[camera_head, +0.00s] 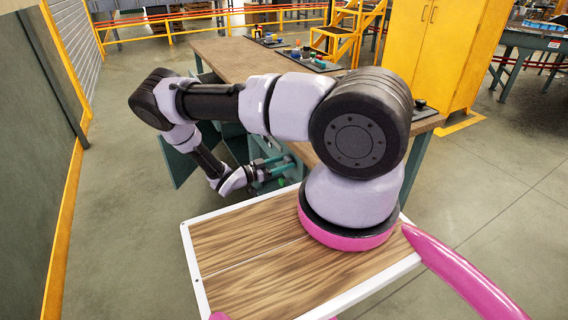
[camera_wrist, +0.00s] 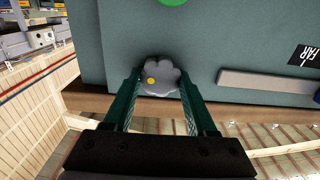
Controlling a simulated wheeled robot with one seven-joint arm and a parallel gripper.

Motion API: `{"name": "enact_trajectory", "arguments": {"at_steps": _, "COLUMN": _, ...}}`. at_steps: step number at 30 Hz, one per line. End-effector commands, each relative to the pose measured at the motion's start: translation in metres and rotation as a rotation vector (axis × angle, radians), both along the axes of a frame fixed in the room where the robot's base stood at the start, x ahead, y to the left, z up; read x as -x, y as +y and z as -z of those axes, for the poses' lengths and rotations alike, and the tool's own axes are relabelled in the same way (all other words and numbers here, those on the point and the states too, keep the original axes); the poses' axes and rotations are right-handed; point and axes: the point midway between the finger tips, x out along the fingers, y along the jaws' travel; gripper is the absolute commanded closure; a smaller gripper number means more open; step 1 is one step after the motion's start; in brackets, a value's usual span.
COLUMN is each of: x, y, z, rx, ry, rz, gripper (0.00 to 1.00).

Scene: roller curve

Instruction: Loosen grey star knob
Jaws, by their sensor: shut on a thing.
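The grey star knob (camera_wrist: 160,76) is in the upper middle of the wrist view, a lobed grey knob with a yellow dot on its left part. It sits on the front of a dark grey-green panel (camera_wrist: 225,45). My gripper (camera_wrist: 160,88) has its two green fingers on either side of the knob and is shut on it. In the head view my gripper (camera_head: 274,168) is at the side of the workbench; the knob cannot be made out there.
A green round part (camera_wrist: 172,2) is at the wrist view's top edge. A grey bar (camera_wrist: 268,82) and a black label (camera_wrist: 303,55) are on the panel to the right. The wooden-topped workbench (camera_head: 235,55) stands behind my arm, near a yellow cabinet (camera_head: 415,50). Open floor lies left.

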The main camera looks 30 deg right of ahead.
Motion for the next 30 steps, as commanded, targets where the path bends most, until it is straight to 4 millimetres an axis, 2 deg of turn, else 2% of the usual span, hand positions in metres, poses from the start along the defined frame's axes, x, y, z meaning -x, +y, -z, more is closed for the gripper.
{"name": "enact_trajectory", "arguments": {"at_steps": 11, "x": -0.0006, "y": 0.0005, "z": 0.0003, "rx": 0.005, "ry": 0.148, "rz": -0.001, "gripper": 0.98}}
{"name": "enact_trajectory", "arguments": {"at_steps": 30, "x": -0.0018, "y": 0.0000, "z": 0.0009, "rx": 0.025, "ry": 0.741, "rz": -0.002, "gripper": 0.98}}
